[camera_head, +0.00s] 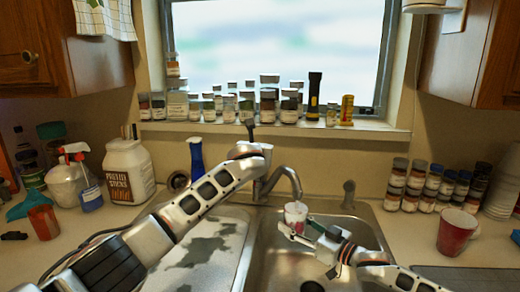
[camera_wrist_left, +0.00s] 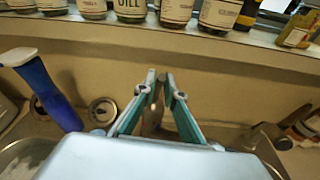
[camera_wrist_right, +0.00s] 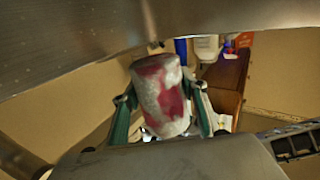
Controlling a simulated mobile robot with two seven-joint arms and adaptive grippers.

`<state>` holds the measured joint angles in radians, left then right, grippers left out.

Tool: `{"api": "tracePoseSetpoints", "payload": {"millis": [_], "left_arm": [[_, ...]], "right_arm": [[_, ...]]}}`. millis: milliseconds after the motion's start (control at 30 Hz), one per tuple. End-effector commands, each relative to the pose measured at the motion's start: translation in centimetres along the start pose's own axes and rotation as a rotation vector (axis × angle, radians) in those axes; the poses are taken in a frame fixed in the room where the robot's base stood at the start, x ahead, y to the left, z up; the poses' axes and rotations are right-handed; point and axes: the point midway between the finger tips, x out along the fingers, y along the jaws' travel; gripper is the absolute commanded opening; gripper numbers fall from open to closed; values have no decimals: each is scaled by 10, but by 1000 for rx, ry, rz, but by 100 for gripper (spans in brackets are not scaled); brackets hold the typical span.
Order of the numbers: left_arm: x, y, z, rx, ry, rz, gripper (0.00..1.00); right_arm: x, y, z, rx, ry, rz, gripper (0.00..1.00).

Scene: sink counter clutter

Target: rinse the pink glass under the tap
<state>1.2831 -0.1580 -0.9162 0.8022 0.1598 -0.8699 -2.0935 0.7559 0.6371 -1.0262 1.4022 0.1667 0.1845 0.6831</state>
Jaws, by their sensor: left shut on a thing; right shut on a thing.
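The pink glass (camera_head: 295,211), white with pink-red patches, is upright below the tap spout (camera_head: 291,177) over the right sink basin. My right gripper (camera_head: 302,228) is shut on it; in the right wrist view the glass (camera_wrist_right: 162,90) sits between the fingers, looking tilted. My left arm reaches across the left side of the sink to the tap's base. In the left wrist view my left gripper (camera_wrist_left: 162,82) has its fingertips close together around a small greyish part, apparently the tap handle, mostly hidden. I cannot make out whether water runs.
A blue bottle (camera_head: 196,158) stands behind my left arm. Several jars (camera_head: 247,106) line the windowsill. A red mug (camera_head: 456,232) and stacked spice jars (camera_head: 415,188) stand on the right counter. A white jug (camera_head: 130,170) and spray bottle (camera_head: 88,190) stand left.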

Motion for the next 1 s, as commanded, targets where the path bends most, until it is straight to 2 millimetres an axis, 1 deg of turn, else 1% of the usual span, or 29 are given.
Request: {"api": "tracePoseSetpoints", "payload": {"millis": [33,100,433,567,767,1000], "left_arm": [[0,1,-1,0,1,2,13],[0,1,-1,0,1,2,27],[0,0,0,0,0,0,27],[-3,0,-1,0,0,0,27],[-19,0,-1,-1,-1,-2,27],[-48,0,-1,-1,-1,-2,27]], "right_arm": [[0,0,-1,0,2,0,17],[0,0,-1,0,2,0,17],[0,0,-1,0,2,0,17],[0,0,-1,0,2,0,17],[0,0,-1,0,2,0,17],[0,0,-1,0,2,0,17]]}}
